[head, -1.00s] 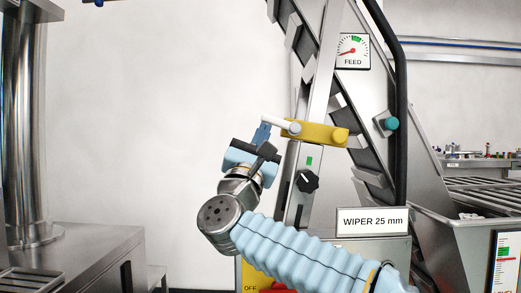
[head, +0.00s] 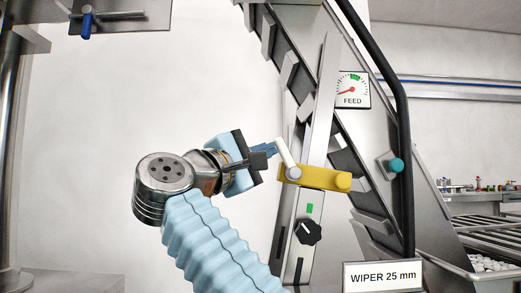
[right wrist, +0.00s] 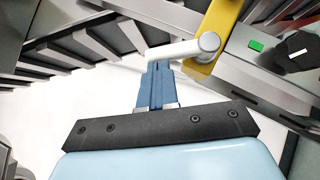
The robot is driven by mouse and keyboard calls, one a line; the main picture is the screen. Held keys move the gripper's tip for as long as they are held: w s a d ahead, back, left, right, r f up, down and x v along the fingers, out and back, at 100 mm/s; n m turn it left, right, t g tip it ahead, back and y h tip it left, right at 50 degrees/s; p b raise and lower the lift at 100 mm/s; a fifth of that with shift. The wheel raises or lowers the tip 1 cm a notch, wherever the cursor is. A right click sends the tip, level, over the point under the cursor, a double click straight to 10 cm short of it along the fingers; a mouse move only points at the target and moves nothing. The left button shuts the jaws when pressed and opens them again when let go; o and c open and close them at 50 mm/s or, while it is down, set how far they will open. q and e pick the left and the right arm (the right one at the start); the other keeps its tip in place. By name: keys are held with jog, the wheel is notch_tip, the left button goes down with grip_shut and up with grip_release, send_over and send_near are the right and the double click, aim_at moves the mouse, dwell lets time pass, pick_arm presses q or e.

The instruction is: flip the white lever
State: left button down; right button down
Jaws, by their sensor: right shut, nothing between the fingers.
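The white lever (head: 284,156) pivots at the left end of a yellow bar (head: 318,178) on the elevator's metal post. It now leans up and slightly left from its round pivot. My right gripper (head: 272,149) is shut and empty, with its blue fingertips at the lever's left side, near its upper part. In the right wrist view the blue fingers (right wrist: 157,85) are together and reach the free end of the white lever (right wrist: 183,50); whether they touch cannot be told for sure. My left gripper is not in view.
A black knob (head: 308,231) and a green light sit below the yellow bar. A feed gauge (head: 351,90) is above right, and a teal button (head: 396,165) is at the right. A black tube (head: 401,120) runs down the elevator's right side. The left has open room before a white wall.

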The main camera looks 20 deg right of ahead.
jog(key=shift+s+d+r+m+g+p, duration=0.1)
jog(key=shift+d+r+m+g+p, duration=0.1)
jog(key=shift+r+m+g+p, duration=0.25)
jog(key=shift+d+y, duration=0.15)
jog(key=shift+y, duration=0.15)
jog(key=shift+d+r+p, duration=0.15)
jog(key=shift+r+p, duration=0.05)
jog(key=shift+p, duration=0.1)
jog(key=shift+s+d+r, duration=0.2)
jog(key=shift+d+r, duration=0.2)
jog(key=shift+d, duration=0.05)
jog(key=shift+s+d+r, duration=0.15)
jog(key=shift+d+r, duration=0.2)
jog(key=shift+d, duration=0.45)
jog(key=shift+s, duration=0.1)
